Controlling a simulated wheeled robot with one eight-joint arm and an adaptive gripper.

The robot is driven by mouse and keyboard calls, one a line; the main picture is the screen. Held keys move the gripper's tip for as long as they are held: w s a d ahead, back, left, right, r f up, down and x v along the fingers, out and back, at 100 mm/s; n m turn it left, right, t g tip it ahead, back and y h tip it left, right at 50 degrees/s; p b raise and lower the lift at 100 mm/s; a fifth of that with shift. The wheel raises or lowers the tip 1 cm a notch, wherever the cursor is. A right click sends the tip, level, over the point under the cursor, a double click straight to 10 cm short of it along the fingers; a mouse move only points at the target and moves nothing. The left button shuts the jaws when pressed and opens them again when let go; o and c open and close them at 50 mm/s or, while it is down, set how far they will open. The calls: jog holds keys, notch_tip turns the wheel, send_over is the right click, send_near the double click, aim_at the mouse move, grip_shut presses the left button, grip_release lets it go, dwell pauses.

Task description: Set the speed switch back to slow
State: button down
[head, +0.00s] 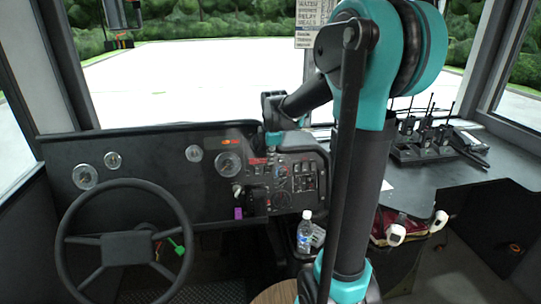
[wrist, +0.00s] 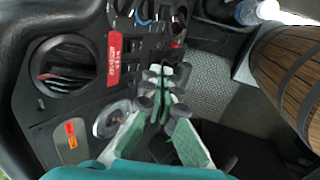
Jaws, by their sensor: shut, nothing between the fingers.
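The dashboard control panel (head: 290,185) carries several small switches, knobs and a red label, right of the steering wheel. In the wrist view the red label (wrist: 114,58) and a row of dark switches and knobs (wrist: 150,20) show at the top. I cannot tell which of these is the speed switch; no readable slow mark shows. My gripper (wrist: 166,82) is shut and empty, its pale green fingers meeting close to the panel's lower part.
The steering wheel (head: 125,240) stands left of the panel. A water bottle (head: 304,232) and a wooden barrel-like seat (head: 274,293) are below it. Radios (head: 425,140) sit on the right counter. A purple piece (head: 238,213) sits low on the panel.

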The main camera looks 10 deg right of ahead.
aim_at(267, 168)
jog(key=w+f, duration=0.1)
jog(key=f, duration=0.1)
jog(key=w+f, duration=0.3)
jog(key=f, duration=0.1)
jog(key=shift+w+f, duration=0.15)
jog(key=shift+f, duration=0.1)
jog(key=shift+w+f, duration=0.15)
jog(key=shift+w, duration=0.5)
jog(key=shift+w, duration=0.55)
jog(key=shift+s, duration=0.1)
jog(key=shift+r, duration=0.8)
jog(key=shift+s, duration=0.1)
